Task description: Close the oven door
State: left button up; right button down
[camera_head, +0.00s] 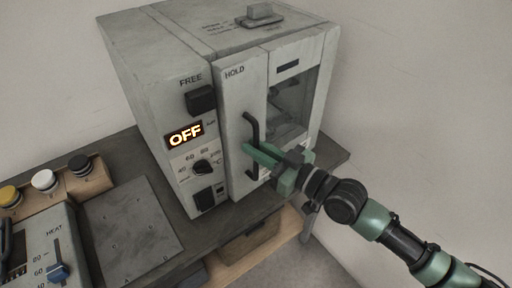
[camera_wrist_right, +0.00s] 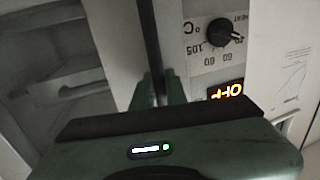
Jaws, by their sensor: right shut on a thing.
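The oven (camera_head: 165,75) is a grey box standing on a dark bench. Its door (camera_head: 240,100) is on the right of the front, marked HOLD, with a window (camera_head: 290,95) and a dark upright bar handle (camera_head: 250,125). The door lies close to the front; I cannot tell whether a small gap remains. My right gripper (camera_head: 262,160) comes in from the right and is shut on the lower part of the handle. In the right wrist view, the dark handle (camera_wrist_right: 150,45) runs down between the green fingers (camera_wrist_right: 160,92). My left gripper is not in view.
The display (camera_head: 185,135) reads OFF, above a dial (camera_head: 202,167). A small block (camera_head: 260,12) sits on the oven top. At left are a HEAT slider panel (camera_head: 42,245), a metal plate (camera_head: 130,228) and coloured knobs (camera_head: 44,180). A wall stands behind.

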dwell(0.7)
jog(key=shift+x, duration=1.25)
jog(key=c, duration=1.4)
grip_release()
jog(key=shift+w+r, duration=0.1)
jog(key=shift+c, duration=0.2)
jog(key=shift+d+b, duration=0.1)
jog(key=shift+b, duration=0.2)
